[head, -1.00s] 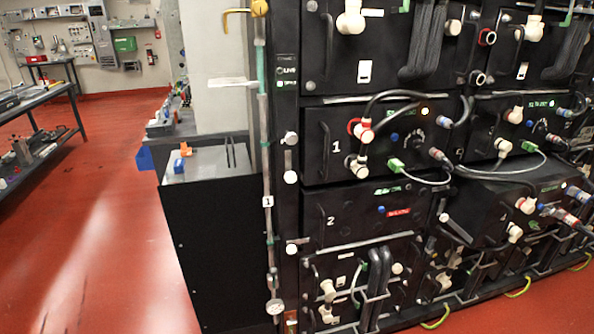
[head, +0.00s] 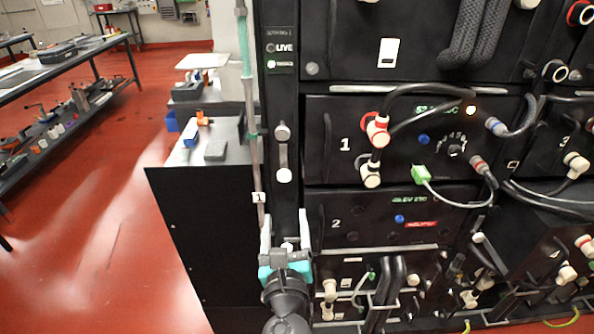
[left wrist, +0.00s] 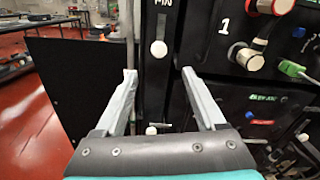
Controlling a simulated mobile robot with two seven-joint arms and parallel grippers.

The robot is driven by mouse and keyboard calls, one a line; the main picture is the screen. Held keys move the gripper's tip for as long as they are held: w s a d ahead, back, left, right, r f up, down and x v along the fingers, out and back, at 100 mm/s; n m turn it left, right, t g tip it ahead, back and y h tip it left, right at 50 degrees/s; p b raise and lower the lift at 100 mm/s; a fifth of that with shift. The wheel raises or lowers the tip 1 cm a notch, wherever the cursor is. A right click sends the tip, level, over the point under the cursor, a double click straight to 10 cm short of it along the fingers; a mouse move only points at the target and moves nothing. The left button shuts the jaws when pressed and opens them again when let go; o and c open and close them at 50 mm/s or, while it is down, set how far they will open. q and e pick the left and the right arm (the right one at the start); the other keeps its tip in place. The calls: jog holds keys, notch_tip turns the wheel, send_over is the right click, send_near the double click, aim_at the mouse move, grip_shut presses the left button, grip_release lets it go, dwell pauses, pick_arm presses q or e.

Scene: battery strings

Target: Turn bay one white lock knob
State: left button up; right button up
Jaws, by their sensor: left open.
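Bay one is the black module (head: 335,115) marked 1 in the head view. On the rack post to its left are an upper pale knob (head: 282,132) and a lower white knob (head: 284,175), joined by a slim upright plate. I cannot tell for sure which is the lock knob. The left wrist view shows a white round knob (left wrist: 158,48) on the post, above and beyond the fingers. My left gripper (head: 284,232) is open and empty, pointing at the post below those knobs. A smaller white knob (left wrist: 151,131) shows between its fingers (left wrist: 160,95). My right gripper is not in view.
Cables and red-ringed white connectors (head: 377,130) stick out from bay one's front. Module two (head: 345,205) lies below it. A thin pipe (head: 252,110) runs up beside the post. A black cabinet (head: 205,235) stands left; the red floor beyond is open.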

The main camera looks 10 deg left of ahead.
aim_at(284, 177)
pick_arm(q)
jog(key=x, duration=1.5)
jog(key=shift+a+b, duration=0.1)
jog(key=shift+b, duration=0.2)
grip_shut()
